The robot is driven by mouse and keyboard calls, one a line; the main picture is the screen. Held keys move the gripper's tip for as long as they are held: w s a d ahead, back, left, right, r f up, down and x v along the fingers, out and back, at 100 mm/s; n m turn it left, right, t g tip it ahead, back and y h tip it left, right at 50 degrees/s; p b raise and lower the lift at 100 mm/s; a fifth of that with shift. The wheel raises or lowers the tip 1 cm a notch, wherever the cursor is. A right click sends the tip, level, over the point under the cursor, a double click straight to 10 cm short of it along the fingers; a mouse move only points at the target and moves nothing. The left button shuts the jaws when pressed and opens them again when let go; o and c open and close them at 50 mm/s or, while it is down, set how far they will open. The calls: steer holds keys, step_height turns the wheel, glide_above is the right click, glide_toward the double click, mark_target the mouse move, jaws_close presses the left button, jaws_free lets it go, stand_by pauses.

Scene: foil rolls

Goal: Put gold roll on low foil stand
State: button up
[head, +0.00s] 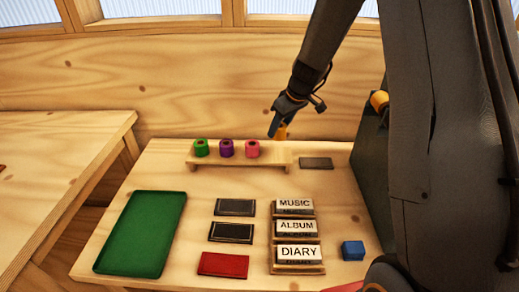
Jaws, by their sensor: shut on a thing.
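The gold roll (282,132) is held in my gripper (277,122), which is shut on it, in the head view. Gripper and roll appear above the right end of the low foil stand (275,161), a light wooden shelf near the back of the table. The roll is partly hidden by the fingers, and its exact height over the stand is hard to tell. A green roll (201,148), a purple roll (226,149) and a pink roll (252,149) stand in a row on the stand. Its right end looks bare.
A dark plate (316,163) lies right of the stand. A green tray (140,235), two dark slabs, a red slab (223,264), labelled blocks (297,228) and a blue cube (353,250) lie nearer. A dark green panel (371,150) rises at the right. Another table is left.

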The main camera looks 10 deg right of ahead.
steer(key=shift+f+p, duration=0.55)
steer(key=shift+f, duration=3.25)
steer(key=shift+f+b, duration=0.15)
steer(key=shift+b, duration=0.15)
steer(key=o, duration=1.1)
